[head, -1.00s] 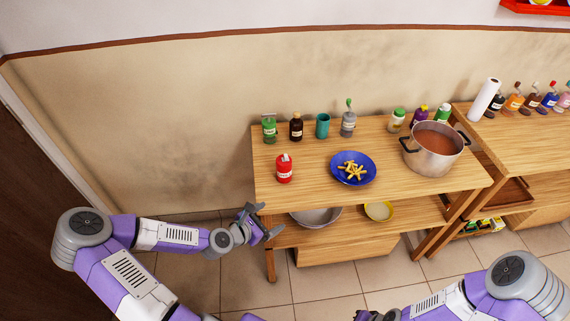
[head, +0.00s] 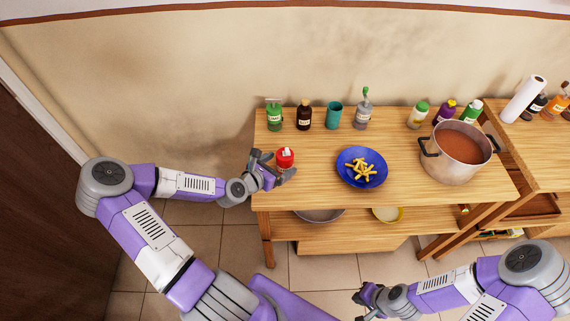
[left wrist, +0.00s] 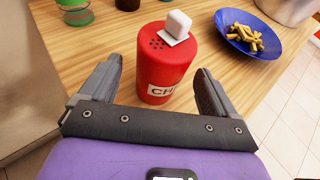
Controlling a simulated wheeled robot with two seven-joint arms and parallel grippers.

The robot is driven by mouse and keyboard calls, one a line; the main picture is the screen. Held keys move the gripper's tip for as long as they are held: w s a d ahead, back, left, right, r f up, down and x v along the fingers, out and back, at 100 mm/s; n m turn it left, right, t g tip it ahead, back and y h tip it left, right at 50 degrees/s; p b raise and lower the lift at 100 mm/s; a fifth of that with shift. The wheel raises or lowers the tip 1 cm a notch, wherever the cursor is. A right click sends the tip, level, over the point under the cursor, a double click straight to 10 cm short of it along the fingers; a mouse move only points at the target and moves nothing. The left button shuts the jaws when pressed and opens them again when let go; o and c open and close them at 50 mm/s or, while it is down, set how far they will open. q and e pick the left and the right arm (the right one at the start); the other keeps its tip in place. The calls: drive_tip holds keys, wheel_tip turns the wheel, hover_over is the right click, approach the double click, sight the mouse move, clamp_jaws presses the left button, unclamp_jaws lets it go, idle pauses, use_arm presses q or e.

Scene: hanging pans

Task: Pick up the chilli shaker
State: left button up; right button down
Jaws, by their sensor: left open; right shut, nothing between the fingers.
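The chilli shaker (head: 285,157) is a red can with a white cap, standing upright at the left end of the wooden table. It also shows in the left wrist view (left wrist: 167,62), where its label begins with "CH". My left gripper (head: 273,168) is open, with its fingers on either side of the shaker's near part. In the left wrist view its fingers (left wrist: 152,92) flank the shaker with gaps on both sides. My right gripper (head: 366,301) is shut and empty, low in front of the table, far from the shaker.
A blue plate (head: 350,178) of fries is right of the shaker, and a big pot (head: 459,172) stands further right. A green bottle (head: 274,116), dark bottle (head: 304,118), teal cup (head: 334,115) and grey bottle (head: 363,112) line the back. Table between shaker and plate is clear.

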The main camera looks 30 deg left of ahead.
use_arm(q)
drive_tip(key=shift+b+x, duration=0.45)
drive_tip(key=shift+x, duration=1.25)
drive_tip(key=shift+f, duration=0.15)
drive_tip(key=c, duration=1.1)
drive_tip(key=shift+c, duration=0.2)
